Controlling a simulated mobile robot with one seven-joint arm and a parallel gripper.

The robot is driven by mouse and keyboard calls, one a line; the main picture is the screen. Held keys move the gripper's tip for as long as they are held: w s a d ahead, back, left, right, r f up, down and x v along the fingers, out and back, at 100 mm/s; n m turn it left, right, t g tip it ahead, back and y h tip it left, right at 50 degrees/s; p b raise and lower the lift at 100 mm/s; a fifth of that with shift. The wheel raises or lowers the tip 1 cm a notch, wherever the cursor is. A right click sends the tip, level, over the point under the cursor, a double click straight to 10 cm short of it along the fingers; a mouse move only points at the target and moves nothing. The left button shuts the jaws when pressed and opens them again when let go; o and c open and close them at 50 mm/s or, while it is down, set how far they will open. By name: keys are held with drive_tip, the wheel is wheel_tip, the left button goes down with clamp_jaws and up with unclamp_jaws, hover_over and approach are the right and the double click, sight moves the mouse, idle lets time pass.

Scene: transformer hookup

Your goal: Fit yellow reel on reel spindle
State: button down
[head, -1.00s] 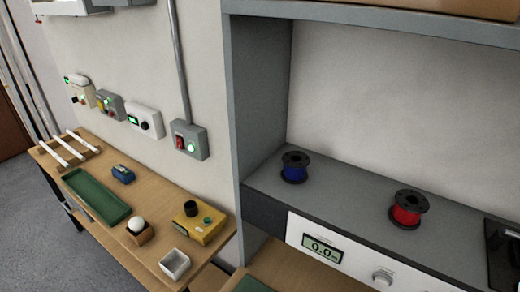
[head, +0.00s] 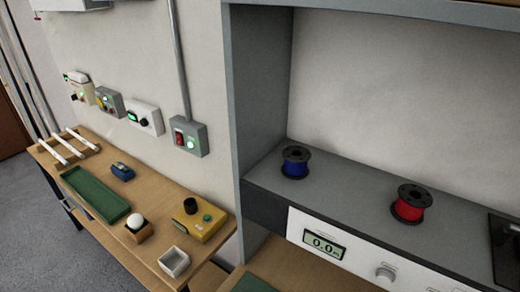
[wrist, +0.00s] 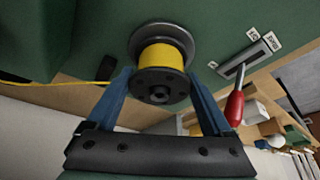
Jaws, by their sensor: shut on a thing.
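The yellow reel (wrist: 162,57) shows in the wrist view, a yellow winding with a dark flange facing the camera. My gripper (wrist: 160,76) is shut on it, with one blue finger on each side. Behind the reel is a round grey disc (wrist: 146,32) against a green machine face (wrist: 215,25); it appears to be at the reel spindle. Any spindle shaft is hidden by the reel, so I cannot tell whether the reel is on it. A yellow strand (wrist: 55,83) runs left from near the reel. The head view shows neither my gripper nor the yellow reel.
In the wrist view, a red-handled lever (wrist: 235,100) stands right of the reel, close to my right finger. In the head view, a blue reel (head: 295,162) and a red reel (head: 410,203) stand on a grey shelf (head: 345,185). A wooden side bench (head: 150,185) holds several items.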

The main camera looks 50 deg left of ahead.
drive_tip(key=shift+f, duration=0.2)
drive_tip(key=shift+c, duration=0.5)
unclamp_jaws()
drive_tip(key=shift+o, duration=0.5)
drive_tip(key=shift+r, duration=0.1)
wheel_tip(320, 180, up, 5)
drive_tip(key=p, duration=0.5)
drive_tip(key=b+v, duration=0.1)
drive_tip(key=v, duration=1.1)
drive_tip(key=shift+s+d+r, duration=0.15)
drive_tip(key=shift+r, duration=0.2)
